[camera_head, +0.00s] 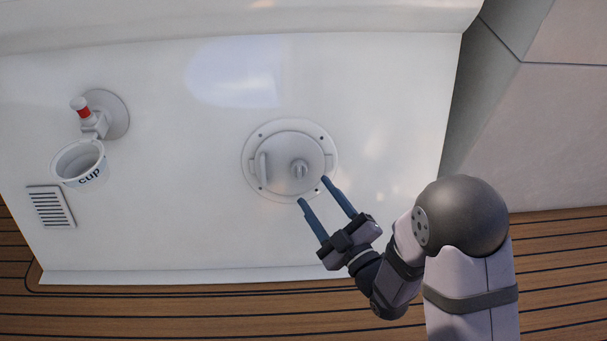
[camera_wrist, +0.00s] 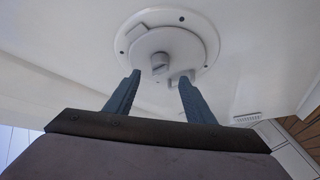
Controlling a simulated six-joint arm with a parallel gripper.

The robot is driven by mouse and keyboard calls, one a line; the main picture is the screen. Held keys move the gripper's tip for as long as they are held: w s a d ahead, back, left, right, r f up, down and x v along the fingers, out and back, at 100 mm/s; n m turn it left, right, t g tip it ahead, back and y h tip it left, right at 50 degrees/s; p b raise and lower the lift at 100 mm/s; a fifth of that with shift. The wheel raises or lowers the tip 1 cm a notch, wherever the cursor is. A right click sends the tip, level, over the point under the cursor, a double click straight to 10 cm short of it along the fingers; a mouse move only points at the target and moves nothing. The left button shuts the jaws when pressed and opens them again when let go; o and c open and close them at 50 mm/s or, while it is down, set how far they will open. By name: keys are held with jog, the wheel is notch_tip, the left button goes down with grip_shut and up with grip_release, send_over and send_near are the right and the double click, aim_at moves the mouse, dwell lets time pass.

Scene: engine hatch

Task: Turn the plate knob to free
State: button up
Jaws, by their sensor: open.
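A round white hatch plate (camera_head: 282,180) sits in a bolted ring on the white panel. The plate knob (camera_head: 300,170) is a small grey knob right of the plate's middle. A pale bar handle (camera_head: 262,167) stands upright at the plate's left side. My gripper (camera_head: 314,191) is open and empty, its two blue fingers pointing at the plate's lower right edge. In the wrist view the knob (camera_wrist: 159,63) lies beyond and between the fingertips (camera_wrist: 159,75), apart from both. The plate (camera_wrist: 165,48) also shows there, with the ring around it. The knob's markings are too small to read.
A cup holder marked "cup" (camera_head: 81,167) juts out at the left, below a wall fitting with a red band (camera_head: 83,107). A vent grille (camera_head: 50,206) is beneath it. The panel around the plate is clear. Wooden deck (camera_head: 150,300) runs along the bottom.

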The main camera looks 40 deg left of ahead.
aim_at(302, 174)
jog(key=shift+b+x, duration=1.45)
jog(key=shift+x, duration=2.15)
jog(key=shift+w, duration=0.1)
jog(key=c, duration=1.1)
jog(key=shift+o, duration=0.2)
